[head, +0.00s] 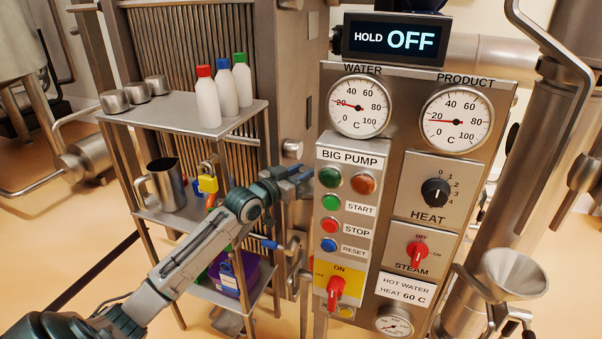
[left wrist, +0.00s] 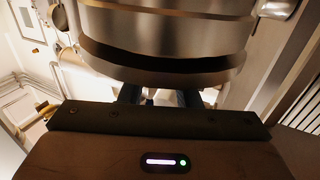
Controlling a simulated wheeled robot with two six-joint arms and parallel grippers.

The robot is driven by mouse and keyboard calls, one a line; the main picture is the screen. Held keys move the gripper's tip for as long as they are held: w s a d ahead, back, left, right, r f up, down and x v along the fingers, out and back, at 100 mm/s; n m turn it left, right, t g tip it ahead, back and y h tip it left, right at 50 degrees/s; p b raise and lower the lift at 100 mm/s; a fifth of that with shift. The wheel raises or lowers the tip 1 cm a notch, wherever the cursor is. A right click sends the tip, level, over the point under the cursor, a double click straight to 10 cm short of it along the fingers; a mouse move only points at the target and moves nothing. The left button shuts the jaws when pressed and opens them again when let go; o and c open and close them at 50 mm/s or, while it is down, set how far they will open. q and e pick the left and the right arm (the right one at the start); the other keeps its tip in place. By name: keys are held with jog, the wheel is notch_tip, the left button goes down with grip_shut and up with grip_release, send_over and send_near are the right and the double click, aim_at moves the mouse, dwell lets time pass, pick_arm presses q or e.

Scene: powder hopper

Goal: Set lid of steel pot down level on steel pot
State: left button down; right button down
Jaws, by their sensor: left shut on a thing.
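My left gripper (head: 300,177) is at the left edge of the control panel, and its blue fingers point right. In the left wrist view the gripper (left wrist: 160,98) is shut, with its finger ends partly hidden. A large round steel body (left wrist: 165,50) with dark bands fills the top of that view, just beyond the fingers. I take it to be the lid or pot, but cannot tell where one ends and the other starts. No pot or lid shows clearly by the gripper in the head view. My right gripper is not in view.
The control panel (head: 400,200) with gauges and knobs stands close right of the gripper. A shelf rack (head: 185,118) at left holds bottles, small steel cups (head: 137,92) and a steel jug (head: 167,185). A steel funnel (head: 513,274) is at lower right.

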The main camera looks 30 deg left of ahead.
pick_arm(q)
jog(key=shift+f, duration=0.25)
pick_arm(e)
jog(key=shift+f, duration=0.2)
pick_arm(q)
jog(key=c, duration=1)
grip_release()
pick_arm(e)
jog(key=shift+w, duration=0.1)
pick_arm(q)
jog(key=s+p, duration=0.2)
jog(key=p, duration=0.1)
jog(key=shift+s+a+r, duration=0.15)
jog(key=shift+s+a, duration=0.05)
jog(key=shift+s, duration=0.2)
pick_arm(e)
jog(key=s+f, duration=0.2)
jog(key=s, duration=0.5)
pick_arm(q)
jog(key=s+a+p, duration=0.1)
jog(key=s+p, duration=0.7)
jog(key=p, duration=0.3)
jog(key=shift+p, duration=0.35)
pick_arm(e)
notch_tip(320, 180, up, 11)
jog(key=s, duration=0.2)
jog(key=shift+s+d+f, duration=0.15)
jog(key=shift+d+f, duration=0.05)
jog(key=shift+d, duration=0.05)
